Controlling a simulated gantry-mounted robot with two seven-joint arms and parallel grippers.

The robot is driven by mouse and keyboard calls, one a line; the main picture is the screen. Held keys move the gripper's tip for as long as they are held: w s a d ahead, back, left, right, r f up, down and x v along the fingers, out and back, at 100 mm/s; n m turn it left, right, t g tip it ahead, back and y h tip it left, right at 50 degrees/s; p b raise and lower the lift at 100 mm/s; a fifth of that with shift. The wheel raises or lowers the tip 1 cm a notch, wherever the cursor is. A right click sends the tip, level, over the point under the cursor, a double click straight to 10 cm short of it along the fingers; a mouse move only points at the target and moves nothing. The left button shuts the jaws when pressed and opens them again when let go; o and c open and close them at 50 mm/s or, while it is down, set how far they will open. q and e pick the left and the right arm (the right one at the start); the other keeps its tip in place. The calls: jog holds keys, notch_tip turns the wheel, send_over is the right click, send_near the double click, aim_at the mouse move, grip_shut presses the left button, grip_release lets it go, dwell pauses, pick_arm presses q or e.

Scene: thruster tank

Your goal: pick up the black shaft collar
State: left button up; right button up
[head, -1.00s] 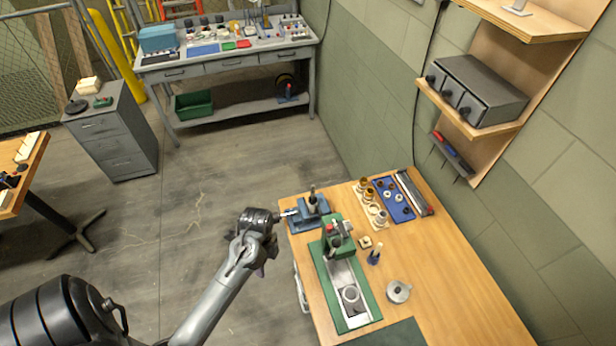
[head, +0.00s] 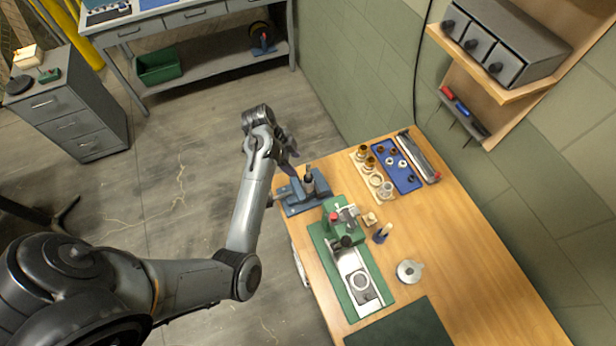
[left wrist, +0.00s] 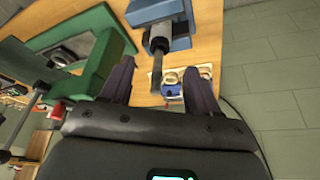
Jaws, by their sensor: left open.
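The blue tray (head: 416,184) on the wooden workbench holds several small dark and pale round parts. A small dark ring (head: 406,178) on it may be the black shaft collar, but it is too small to be sure. My left gripper (head: 288,152) is above the bench's left edge, beside the blue fixture (head: 292,200) and well left of the tray. In the left wrist view its two fingers (left wrist: 160,80) are apart with nothing held. A dark upright rod (left wrist: 157,70) of the fixture shows between them, beyond the fingertips. My right gripper is not in view.
A green press (head: 338,225) on a green base stands near the fixture. A wooden holder (head: 366,172) with brass and pale rings lies left of the tray. A grey metal part (head: 409,272) and a dark green mat (head: 400,325) lie nearer.

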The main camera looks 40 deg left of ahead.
aim_at(306, 177)
pick_arm(q)
jog(key=shift+p+x, duration=0.45)
jog(key=shift+x, duration=3.7)
jog(key=shift+w, duration=0.15)
jog(key=c, duration=1.1)
